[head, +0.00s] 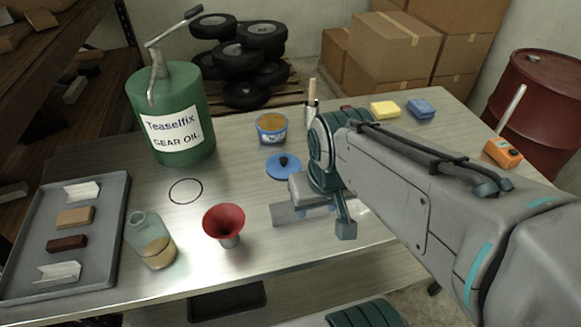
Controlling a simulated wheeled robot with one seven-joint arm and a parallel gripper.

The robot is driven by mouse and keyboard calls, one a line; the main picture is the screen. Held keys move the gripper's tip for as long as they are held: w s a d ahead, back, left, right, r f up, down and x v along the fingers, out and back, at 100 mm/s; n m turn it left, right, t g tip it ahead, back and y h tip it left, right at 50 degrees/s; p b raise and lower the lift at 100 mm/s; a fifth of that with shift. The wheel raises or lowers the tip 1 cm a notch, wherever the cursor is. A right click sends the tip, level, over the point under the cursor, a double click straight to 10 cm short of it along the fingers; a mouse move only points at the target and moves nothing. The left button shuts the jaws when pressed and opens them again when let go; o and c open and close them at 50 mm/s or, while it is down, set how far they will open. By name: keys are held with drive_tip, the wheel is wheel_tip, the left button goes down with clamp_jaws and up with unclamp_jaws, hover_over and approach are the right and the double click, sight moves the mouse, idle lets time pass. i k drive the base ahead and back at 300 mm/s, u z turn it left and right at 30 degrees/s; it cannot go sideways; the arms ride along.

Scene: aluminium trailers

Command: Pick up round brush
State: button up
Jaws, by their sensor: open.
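A blue tub (271,130), blue lid (279,171), red funnel (223,221), glass jar (151,241) and green oil can (172,130) stand left of my gripper. A grey tray (119,207) is far left. Yellow (385,110) and blue (421,109) blocks and an orange tool (503,153) lie right.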

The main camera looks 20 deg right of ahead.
sight(312, 88)
drive_tip(key=k, duration=1.2)
drive_tip(key=z, duration=0.6)
drive_tip(key=i, duration=1.45)
drive_tip(key=u, duration=0.6)
